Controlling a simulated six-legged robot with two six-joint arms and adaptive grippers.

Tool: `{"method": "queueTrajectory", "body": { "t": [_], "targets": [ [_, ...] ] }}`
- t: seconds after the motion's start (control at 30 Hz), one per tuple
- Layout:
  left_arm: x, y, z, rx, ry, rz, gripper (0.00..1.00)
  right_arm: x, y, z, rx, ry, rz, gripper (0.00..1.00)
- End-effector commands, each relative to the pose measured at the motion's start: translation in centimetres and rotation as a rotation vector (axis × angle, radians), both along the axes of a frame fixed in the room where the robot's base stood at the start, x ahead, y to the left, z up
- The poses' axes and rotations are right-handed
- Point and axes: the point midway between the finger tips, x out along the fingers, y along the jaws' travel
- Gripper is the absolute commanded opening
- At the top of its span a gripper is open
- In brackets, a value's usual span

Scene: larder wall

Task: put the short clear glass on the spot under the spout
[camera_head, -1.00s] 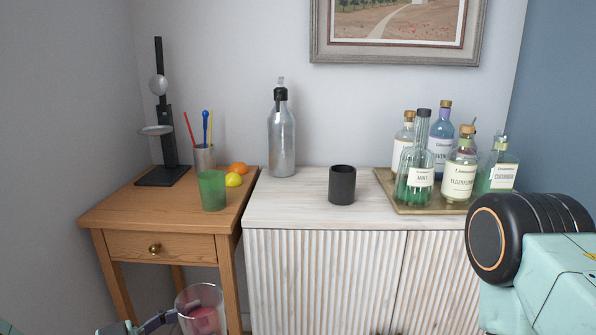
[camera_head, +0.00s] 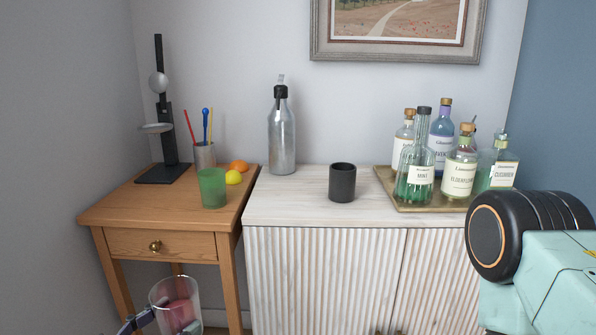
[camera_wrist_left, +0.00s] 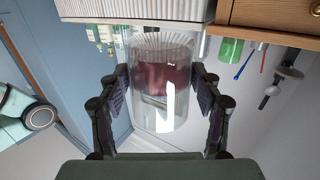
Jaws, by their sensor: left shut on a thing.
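A clear glass (camera_head: 174,298) with a pink-red filling shows low at the left of the head view, in front of the wooden side table. My left gripper (camera_head: 166,322) is shut on it, with one finger on each side; the wrist view also shows the glass (camera_wrist_left: 160,85) between the pads. A silver siphon bottle (camera_head: 282,145) with a black head and a small spout stands at the back of the white cabinet. I cannot make out a marked spot under its spout. My right gripper is out of view.
A green glass (camera_head: 212,188), fruit (camera_head: 234,178), a cup of stirrers (camera_head: 204,156) and a black stand (camera_head: 165,174) occupy the side table (camera_head: 128,207). A black cup (camera_head: 342,183) and a bottle tray (camera_head: 412,207) are on the cabinet (camera_head: 290,208). The cabinet's front left is clear.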

Motion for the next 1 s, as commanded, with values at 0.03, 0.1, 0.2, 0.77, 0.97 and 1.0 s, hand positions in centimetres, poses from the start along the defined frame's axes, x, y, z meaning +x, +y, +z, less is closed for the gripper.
{"method": "queueTrajectory", "body": {
  "t": [0.03,0.1,0.2,0.77,0.97,1.0],
  "targets": [
    [-0.2,-0.2,-0.4,0.002,0.006,0.022,0.13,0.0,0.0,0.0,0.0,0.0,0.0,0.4],
    [-0.4,-0.1,-0.7,0.004,0.005,0.062,0.13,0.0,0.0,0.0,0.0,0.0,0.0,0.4],
    [-0.9,-0.3,-1.5,0.004,0.006,0.098,0.13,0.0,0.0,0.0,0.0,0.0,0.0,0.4],
    [-2.4,-1.9,-3.4,-0.002,-0.004,0.077,0.13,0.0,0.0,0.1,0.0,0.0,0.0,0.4],
    [-1.7,-1.8,-1.4,-0.003,-0.006,0.083,0.13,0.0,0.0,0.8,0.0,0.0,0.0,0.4],
    [-1.5,-1.7,-0.8,-0.003,-0.007,0.087,0.13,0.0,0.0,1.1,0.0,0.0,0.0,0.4]
  ]
}}
